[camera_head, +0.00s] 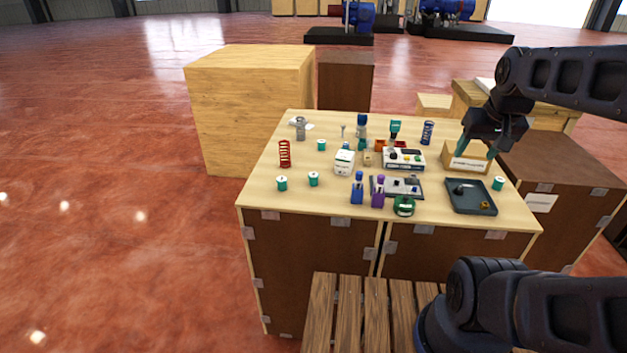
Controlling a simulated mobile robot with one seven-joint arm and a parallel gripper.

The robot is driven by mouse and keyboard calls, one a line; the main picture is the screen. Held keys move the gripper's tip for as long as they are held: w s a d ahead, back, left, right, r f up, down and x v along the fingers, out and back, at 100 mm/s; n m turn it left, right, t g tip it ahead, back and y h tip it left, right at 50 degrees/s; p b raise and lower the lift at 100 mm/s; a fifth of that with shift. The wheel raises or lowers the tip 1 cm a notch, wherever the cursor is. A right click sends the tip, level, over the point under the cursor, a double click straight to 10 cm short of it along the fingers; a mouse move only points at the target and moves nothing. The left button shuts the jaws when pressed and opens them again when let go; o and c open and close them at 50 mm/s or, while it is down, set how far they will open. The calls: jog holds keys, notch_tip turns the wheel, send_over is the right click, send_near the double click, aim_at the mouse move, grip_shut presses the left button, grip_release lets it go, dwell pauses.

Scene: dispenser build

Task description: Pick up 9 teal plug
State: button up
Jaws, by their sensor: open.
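Several small teal plugs with pale tops stand on the wooden table (262,197). Two are at the front left, one plug (282,184) and another plug (313,179). A third plug (321,145) stands further back, and another plug (498,184) stands at the right, beside the dark tray. Marks on their tops are too small to read, so I cannot tell which is 9. My gripper (477,152) is open, with teal fingertips pointing down over the right side of the table, by a labelled box (467,162). It looks empty and is up and left of the right-hand plug.
A dark tray (457,204) with small parts lies at the right front. Blue and purple bottle-like items (357,190), a green round part (404,206) and a white device (344,162) crowd the middle. A red coil (285,154) stands left. The left front tabletop is mostly clear.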

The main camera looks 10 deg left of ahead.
jog(key=w+a+n+g, duration=0.1)
jog(key=w+a+n, duration=0.2)
jog(key=w+a, duration=0.4)
jog(key=n+g, duration=0.4)
jog(key=n, duration=0.5)
send_over(314, 174)
notch_tip(314, 174, down, 14)
jog(key=shift+a+f, duration=0.15)
jog(key=shift+f, duration=5.4)
jog(key=shift+c, duration=0.5)
jog(key=c, duration=1)
